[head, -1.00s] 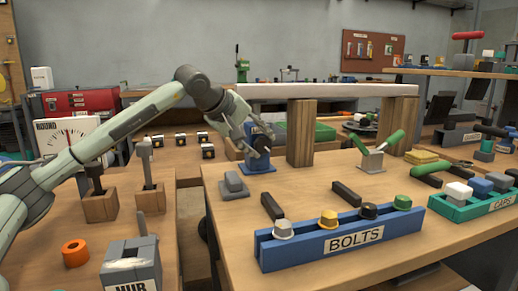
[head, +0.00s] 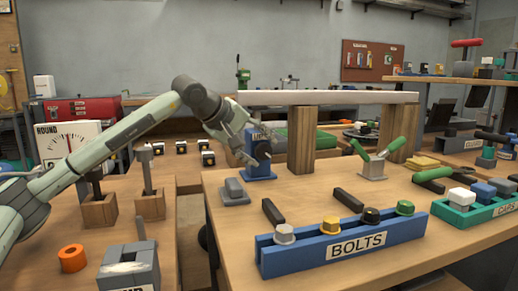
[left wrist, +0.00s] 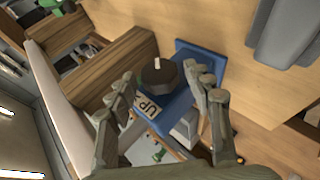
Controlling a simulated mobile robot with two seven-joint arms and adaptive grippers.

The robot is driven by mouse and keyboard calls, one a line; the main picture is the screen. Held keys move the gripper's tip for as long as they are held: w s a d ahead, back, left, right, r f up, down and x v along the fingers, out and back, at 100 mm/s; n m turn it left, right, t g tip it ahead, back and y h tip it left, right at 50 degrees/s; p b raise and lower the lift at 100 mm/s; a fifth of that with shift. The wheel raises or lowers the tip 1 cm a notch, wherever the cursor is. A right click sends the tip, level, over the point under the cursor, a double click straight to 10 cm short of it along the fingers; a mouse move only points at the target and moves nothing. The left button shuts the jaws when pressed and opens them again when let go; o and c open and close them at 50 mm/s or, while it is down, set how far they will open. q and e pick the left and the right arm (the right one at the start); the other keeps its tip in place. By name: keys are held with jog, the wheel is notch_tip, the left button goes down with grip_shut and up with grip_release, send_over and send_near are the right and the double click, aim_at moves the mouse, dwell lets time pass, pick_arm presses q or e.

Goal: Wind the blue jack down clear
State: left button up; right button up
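The blue jack (head: 262,172) stands upright on the bench near the left end of a pale beam, beside a wooden post. In the left wrist view, the jack's blue body (left wrist: 182,103) carries a label reading "UP" and a dark round knob (left wrist: 160,76) with a white mark. My left gripper (head: 256,158) is at the jack's front in the head view. In the left wrist view, its fingers (left wrist: 163,86) are spread on either side of the knob, with gaps visible; I cannot tell whether any finger touches. My right gripper is not in view.
The pale beam (head: 330,98) rests on wooden posts (head: 301,142) close to the jack. A grey block (head: 234,190) sits at its front left. A blue BOLTS rack (head: 345,246) lies along the front edge, and green-handled pliers (head: 373,160) stand to the right.

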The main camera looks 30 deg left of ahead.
pick_arm(q)
jog(key=shift+o, duration=0.2)
jog(key=shift+s, duration=0.1)
jog(key=shift+s+a+r, duration=0.1)
jog(key=shift+s+r, duration=0.15)
jog(key=shift+r, duration=0.05)
jog(key=v, duration=0.6)
jog(key=shift+s+r, duration=0.2)
jog(key=shift+s, duration=0.05)
